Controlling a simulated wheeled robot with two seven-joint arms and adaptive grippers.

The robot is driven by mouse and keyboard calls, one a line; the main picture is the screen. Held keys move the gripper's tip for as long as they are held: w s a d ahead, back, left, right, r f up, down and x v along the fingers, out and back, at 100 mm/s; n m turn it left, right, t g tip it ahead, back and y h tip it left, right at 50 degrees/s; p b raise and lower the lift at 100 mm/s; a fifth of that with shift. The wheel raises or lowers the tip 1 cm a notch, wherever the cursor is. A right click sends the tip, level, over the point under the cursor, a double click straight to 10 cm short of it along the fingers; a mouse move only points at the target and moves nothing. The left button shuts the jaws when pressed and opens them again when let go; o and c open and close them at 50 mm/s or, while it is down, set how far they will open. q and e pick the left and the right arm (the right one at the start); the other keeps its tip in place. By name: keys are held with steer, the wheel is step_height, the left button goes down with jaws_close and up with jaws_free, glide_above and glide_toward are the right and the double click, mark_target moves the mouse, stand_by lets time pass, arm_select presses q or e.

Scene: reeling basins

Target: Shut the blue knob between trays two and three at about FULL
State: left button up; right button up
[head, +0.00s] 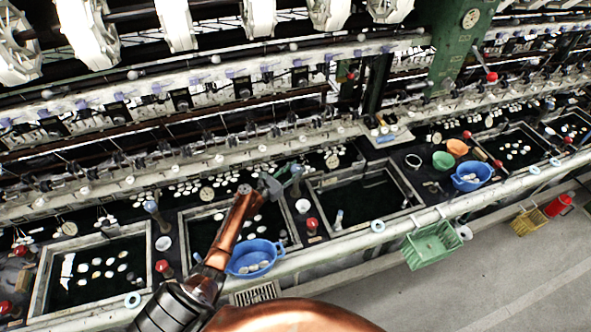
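A blue knob (296,169) stands on the ledge between the second dark basin (186,236) and the third dark basin (322,205). My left arm reaches up across the second basin from the bottom left. My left gripper (277,183) is at the knob's left side, very close to it. I cannot tell whether it touches the knob or how far its fingers are apart. The knob's lower part is partly hidden, and its setting marks are too small to read. A similar blue knob (151,206) stands between the first and second basins. My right gripper is not in view.
Red knobs (311,223) stand on the ledges. A blue bowl (255,257) with pale cocoons sits at the second basin's front. Green, orange and blue bowls (471,176) stand farther right. A green crate (432,244) hangs at the front edge; grey floor is at lower right.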

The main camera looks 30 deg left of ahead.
arm_select(q)
steer(key=o, duration=0.4)
steer(key=shift+w, duration=0.1)
steer(key=shift+o, duration=0.2)
steer(key=v, duration=1.2)
